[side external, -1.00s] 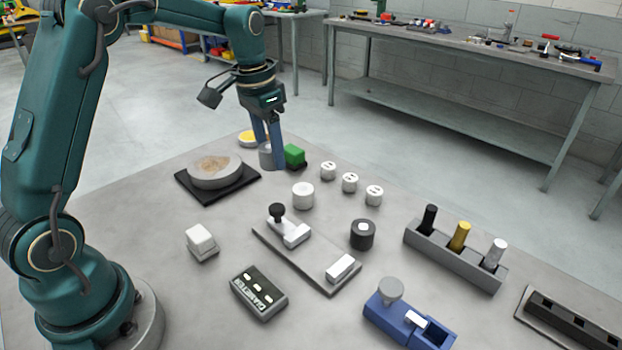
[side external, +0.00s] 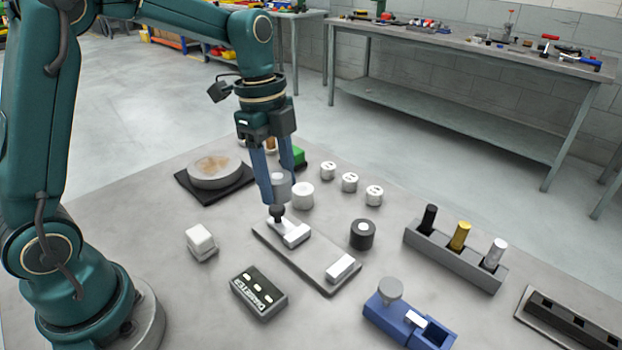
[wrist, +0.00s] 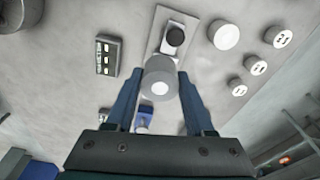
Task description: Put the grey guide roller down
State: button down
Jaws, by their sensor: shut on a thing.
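The grey guide roller (side external: 281,186) is a short grey cylinder held between the two blue fingers of my gripper (side external: 279,192). In the wrist view the roller (wrist: 160,78) shows its round end with a pale centre, between the fingertips of my gripper (wrist: 159,85). In the side view it hangs above the black knob (side external: 277,210) at the far end of the flat grey fixture plate (side external: 311,264). I cannot tell the exact gap to the knob. The knob shows clear of the roller in the wrist view (wrist: 175,36).
A white cylinder (side external: 303,195) stands close right of the roller.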

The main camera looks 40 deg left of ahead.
send_over(326, 261)
jog(key=f, duration=0.5)
jog(key=shift+s+a+f, duration=0.1)
jog(key=shift+a+f, duration=0.05)
jog(key=shift+a, duration=0.05)
jog(key=shift+f, duration=2.05)
jog(key=shift+f, duration=0.15)
jog(key=shift+c, duration=1.3)
grip_release()
